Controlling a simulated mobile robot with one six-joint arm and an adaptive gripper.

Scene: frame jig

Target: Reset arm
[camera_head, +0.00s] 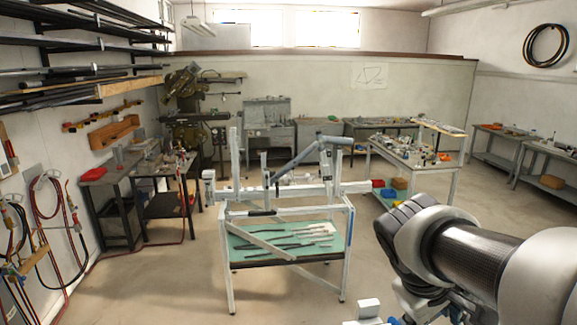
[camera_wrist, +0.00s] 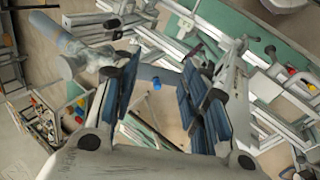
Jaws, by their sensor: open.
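My gripper (camera_wrist: 160,88) is open in the wrist view, with its two dark blue padded fingers spread apart. I see nothing held between them. A small blue-tipped part (camera_wrist: 156,84) shows in the gap, seemingly beyond the fingers. In the head view my arm reaches in from the lower right, and the fingers cannot be made out clearly. The frame jig (camera_head: 275,211) stands on a white-legged stand in the middle of the room, left of my arm. Grey-blue tubes (camera_head: 307,153) sit on top of it.
A teal shelf (camera_head: 242,240) under the jig holds several dark and light bars. A white workbench (camera_head: 392,160) with small parts stands behind to the right. Benches and a machine (camera_head: 190,118) line the left and back walls. The floor (camera_head: 180,285) at the front left is clear.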

